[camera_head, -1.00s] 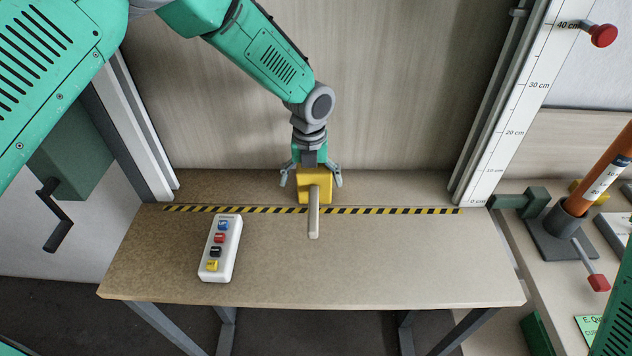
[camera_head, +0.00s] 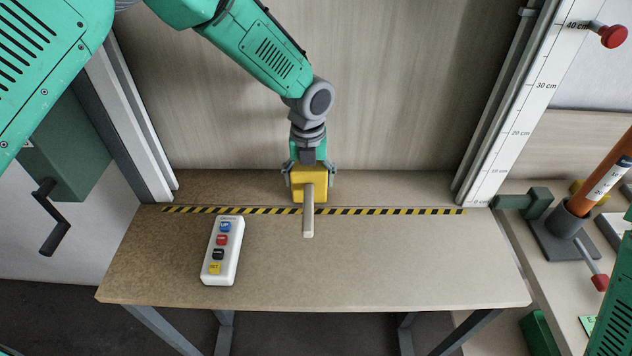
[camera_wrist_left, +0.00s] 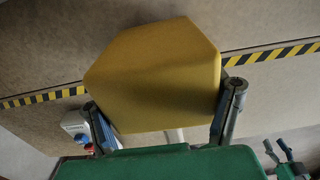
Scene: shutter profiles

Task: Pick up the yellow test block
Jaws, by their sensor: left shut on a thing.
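The yellow test block (camera_head: 310,183) stands at the back of the workbench, by the black-and-yellow striped line, with a pale handle-like bar (camera_head: 308,215) sticking out toward the front. My left gripper (camera_head: 310,172) comes down from above and is shut on the block, with a finger on each side. In the left wrist view the yellow block (camera_wrist_left: 155,75) fills the middle between the two fingers. I cannot tell whether the block is touching the bench. My right gripper is not in view.
A white control box (camera_head: 222,250) with coloured buttons lies on the bench (camera_head: 400,265) at front left. A white height scale (camera_head: 513,110) rises at the right. A side surface at right holds an orange cylinder (camera_head: 597,185) in a dark stand. The bench's right half is clear.

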